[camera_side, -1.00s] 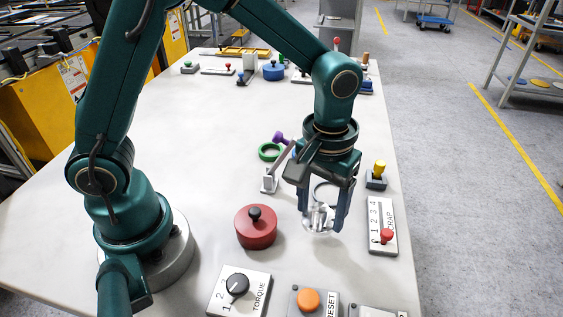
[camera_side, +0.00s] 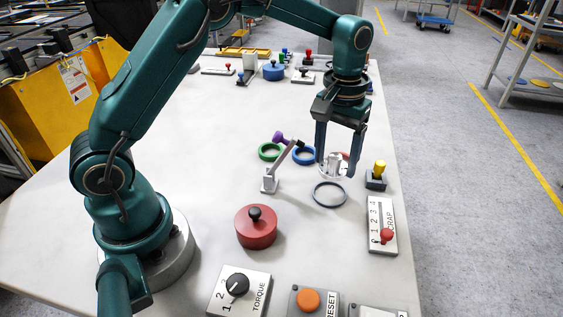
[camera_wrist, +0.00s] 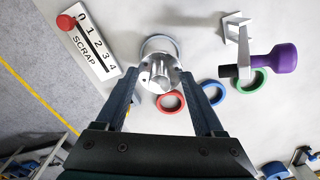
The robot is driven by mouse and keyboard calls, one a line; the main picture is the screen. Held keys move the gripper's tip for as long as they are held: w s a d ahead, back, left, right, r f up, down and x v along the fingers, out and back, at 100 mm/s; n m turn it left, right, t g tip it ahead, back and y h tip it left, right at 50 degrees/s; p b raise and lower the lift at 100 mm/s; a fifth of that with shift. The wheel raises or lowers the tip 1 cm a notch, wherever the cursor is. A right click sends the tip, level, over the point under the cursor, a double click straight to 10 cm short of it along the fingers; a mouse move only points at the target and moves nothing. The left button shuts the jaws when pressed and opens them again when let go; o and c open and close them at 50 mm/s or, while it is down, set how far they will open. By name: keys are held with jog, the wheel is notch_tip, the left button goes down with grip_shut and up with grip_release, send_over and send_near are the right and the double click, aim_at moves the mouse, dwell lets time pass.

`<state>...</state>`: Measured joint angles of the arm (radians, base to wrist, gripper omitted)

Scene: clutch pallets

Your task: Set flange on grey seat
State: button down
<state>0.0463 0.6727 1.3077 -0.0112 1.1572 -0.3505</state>
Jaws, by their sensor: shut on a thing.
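My gripper (camera_side: 337,165) is shut on the flange (camera_side: 333,171), a shiny silver metal part, and holds it upright. In the wrist view the flange (camera_wrist: 160,73) sits between my fingertips (camera_wrist: 161,78). The grey seat (camera_side: 330,206) is a dark grey ring on the table, in front of the flange in the side view. In the wrist view part of its rim (camera_wrist: 178,44) shows beyond the flange, which covers the rest. The flange appears apart from the seat; its exact height over the table is hard to tell.
A red ring (camera_wrist: 170,110), a blue ring (camera_side: 303,155) and a green ring (camera_side: 269,152) lie nearby. The SCRAP slider plate (camera_side: 377,216) and a yellow-knobbed switch (camera_side: 378,168) stand right.

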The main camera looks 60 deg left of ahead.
aim_at(336, 155)
jog(key=shift+f, duration=2.65)
jog(key=shift+f, duration=0.4)
jog(key=shift+c, duration=1.4)
grip_release()
jog(key=shift+r, duration=5.5)
